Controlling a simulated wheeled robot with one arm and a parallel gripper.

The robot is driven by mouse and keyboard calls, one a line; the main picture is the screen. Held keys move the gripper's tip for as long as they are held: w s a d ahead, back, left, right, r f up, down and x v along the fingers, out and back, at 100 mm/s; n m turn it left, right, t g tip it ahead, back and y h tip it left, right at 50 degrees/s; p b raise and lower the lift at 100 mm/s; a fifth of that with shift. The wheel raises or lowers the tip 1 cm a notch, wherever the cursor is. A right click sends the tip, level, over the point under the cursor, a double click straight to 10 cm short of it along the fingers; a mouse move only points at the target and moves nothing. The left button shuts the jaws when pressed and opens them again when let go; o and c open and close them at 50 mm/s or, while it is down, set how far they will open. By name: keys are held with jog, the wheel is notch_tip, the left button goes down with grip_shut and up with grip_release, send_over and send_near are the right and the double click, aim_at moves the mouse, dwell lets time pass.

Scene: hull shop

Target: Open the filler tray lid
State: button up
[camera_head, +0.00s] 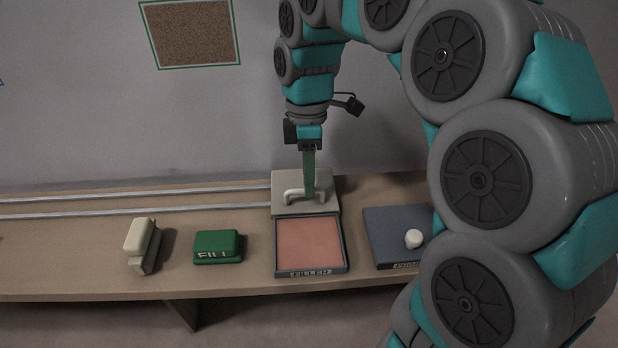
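The filler tray (279,247) is a dark-rimmed square tray marked FILLER, near the front of the bench. Its pinkish-orange content (310,243) lies uncovered. A pale grey lid (289,178) with a light bar handle (291,196) is right behind the tray, at its back edge. My gripper (309,196) points straight down at the middle of the handle. Its fingers overlap and hide part of the handle. I see them edge-on, so whether they are closed on it does not show.
A green block marked FILL (217,246) and a cream-topped block (140,236) are left of the tray. A closed dark blue-grey tray (385,232) with a white knob (413,238) is at the right. Two metal rails (130,203) run along the back left.

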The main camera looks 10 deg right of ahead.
jog(key=shift+o, duration=1.3)
notch_tip(320, 180, up, 8)
jog(key=w, duration=0.1)
jog(key=shift+w+f+b, duration=0.2)
jog(key=shift+w+b, duration=0.05)
jog(key=shift+b, duration=0.05)
